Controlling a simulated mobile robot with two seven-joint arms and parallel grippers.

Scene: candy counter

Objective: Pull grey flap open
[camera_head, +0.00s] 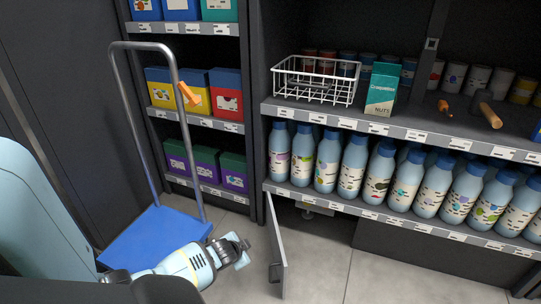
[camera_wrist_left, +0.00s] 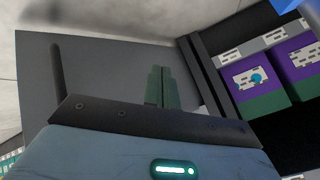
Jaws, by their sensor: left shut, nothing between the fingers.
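The grey flap (camera_head: 279,250) stands swung out from the dark opening (camera_head: 315,222) under the lowest bottle shelf, seen nearly edge-on. A dark handle (camera_head: 274,272) sits on its left face. In the left wrist view the flap (camera_wrist_left: 110,70) fills much of the background as a grey panel, with a dark upright bar, likely the handle (camera_wrist_left: 57,60), at the left. My left gripper (camera_head: 244,252) is low, just left of the flap. In the wrist view its two green fingers (camera_wrist_left: 161,87) are together and empty; whether they touch the flap is unclear. My right gripper is not in view.
A blue platform trolley (camera_head: 160,238) with a grey handle stands left, behind my left arm. Shelves hold blue bottles (camera_head: 353,165), a white wire basket (camera_head: 317,82), a teal nuts box (camera_head: 381,90) and purple-green boxes (camera_head: 206,163). Floor right of the flap is clear.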

